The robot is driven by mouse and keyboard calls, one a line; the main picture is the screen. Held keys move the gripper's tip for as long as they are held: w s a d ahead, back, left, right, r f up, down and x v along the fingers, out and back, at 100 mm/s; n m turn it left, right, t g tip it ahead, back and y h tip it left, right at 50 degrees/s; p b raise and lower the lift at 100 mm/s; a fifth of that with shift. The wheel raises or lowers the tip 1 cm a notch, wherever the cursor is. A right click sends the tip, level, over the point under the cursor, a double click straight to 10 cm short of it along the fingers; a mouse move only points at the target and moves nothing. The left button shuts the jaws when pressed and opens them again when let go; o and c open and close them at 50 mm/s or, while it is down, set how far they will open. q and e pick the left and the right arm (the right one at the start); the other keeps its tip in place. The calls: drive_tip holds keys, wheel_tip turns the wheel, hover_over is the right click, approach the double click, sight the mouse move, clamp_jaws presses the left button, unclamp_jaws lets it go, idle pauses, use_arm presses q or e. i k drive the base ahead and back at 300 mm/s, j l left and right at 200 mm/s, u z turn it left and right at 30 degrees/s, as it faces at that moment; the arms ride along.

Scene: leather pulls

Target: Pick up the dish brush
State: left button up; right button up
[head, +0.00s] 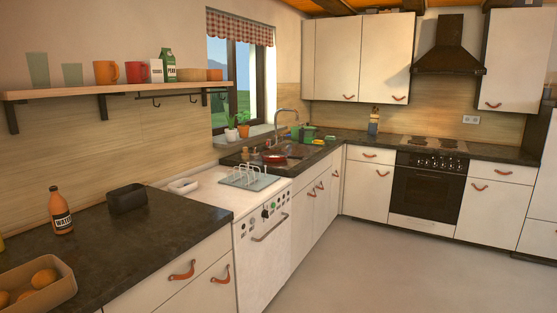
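I cannot make out the dish brush for certain. Several small items stand around the dark sink (247,158) by the window, too small to tell apart. Among them are a red pan or bowl (286,150) and a green pot (307,133). A slim yellow and blue item (374,121) stands on the back counter, and I cannot tell what it is. Neither of my grippers is in view.
A dish rack (250,177) and a white dish (183,186) sit on the white appliance (262,245). Nearer are a black container (127,198), an orange bottle (61,211) and a box of oranges (55,291). The floor (370,270) is clear.

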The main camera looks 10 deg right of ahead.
sight(245, 155)
drive_tip(key=z, duration=0.8)
drive_tip(key=i+z, duration=0.4)
drive_tip(key=i, duration=1.05)
drive_tip(key=i+l, duration=0.1)
drive_tip(key=i, duration=2.2)
drive_tip(key=i+u, duration=0.15)
drive_tip(key=i, duration=0.3)
drive_tip(key=i+l+u, duration=0.15)
drive_tip(key=i, duration=0.25)
drive_tip(key=i+l+u, duration=0.15)
drive_tip(key=i, duration=0.25)
drive_tip(key=i+l+u, duration=0.15)
drive_tip(key=i, duration=0.25)
